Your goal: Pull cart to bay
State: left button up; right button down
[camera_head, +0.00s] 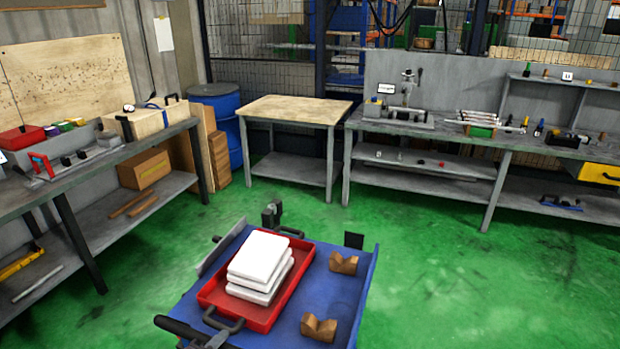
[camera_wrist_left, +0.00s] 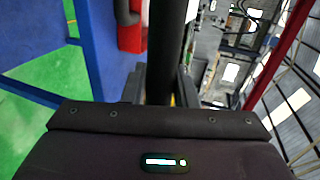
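The blue cart (camera_head: 335,292) stands on the green floor at the bottom middle of the head view. It carries a red tray (camera_head: 285,306) with a stack of white blocks (camera_head: 261,262) and two brown V-shaped blocks (camera_head: 343,263) beside the tray. A black handle bar (camera_head: 180,326) is at the cart's near left corner. My left gripper (camera_head: 208,341) is at this bar, partly cut off by the frame edge. In the left wrist view its fingers (camera_wrist_left: 160,88) sit on both sides of the bar (camera_wrist_left: 163,45), closed on it. My right gripper is out of view. I cannot make out a marked bay.
A bench (camera_head: 88,171) with tools runs along the left. A wooden-topped table (camera_head: 295,110), a blue barrel (camera_head: 217,98) and a long grey workbench (camera_head: 455,132) stand at the back. The green floor (camera_head: 460,270) right of the cart is clear.

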pick_arm(q)
jog(key=o, duration=0.5)
jog(key=shift+s, duration=0.2)
jog(key=shift+c, duration=0.2)
jog(key=shift+o, duration=0.6)
jog(key=shift+w, duration=0.15)
jog(key=shift+s+a+r+p, duration=0.1)
jog(key=shift+s+r+p, duration=0.2)
jog(key=shift+p, duration=0.15)
jog(key=r+p+v, duration=0.2)
jog(key=p+v, duration=0.5)
jog(key=v, duration=0.1)
jog(key=shift+p, duration=0.3)
jog(key=shift+w, duration=0.15)
